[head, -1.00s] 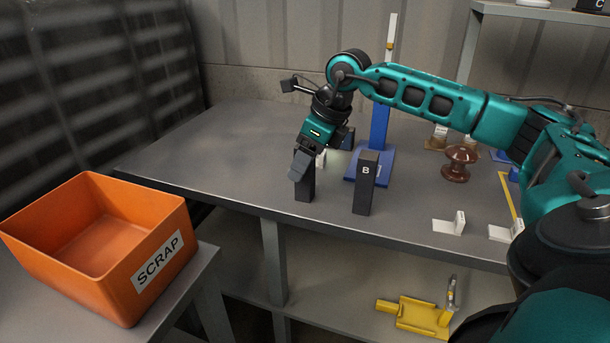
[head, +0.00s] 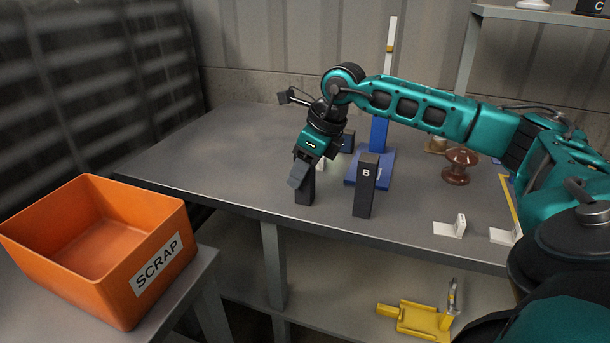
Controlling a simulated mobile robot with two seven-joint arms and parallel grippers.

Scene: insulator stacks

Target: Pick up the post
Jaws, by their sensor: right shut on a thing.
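A dark upright post (head: 305,192) stands on the grey table near its front edge. My right gripper (head: 302,175) comes down over its top from above and is shut on it; the fingers hide the post's upper part. The post's foot appears to be still on the table. A second dark post (head: 366,188), marked B, stands upright to the right, apart from the gripper. My left gripper is not in view.
A blue stand (head: 372,170) with a tall rod is behind post B. A brown insulator (head: 459,165) and white brackets (head: 451,228) lie right. An orange SCRAP bin (head: 105,250) is at front left. The table's left part is clear. A yellow fixture (head: 415,318) lies on the lower shelf.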

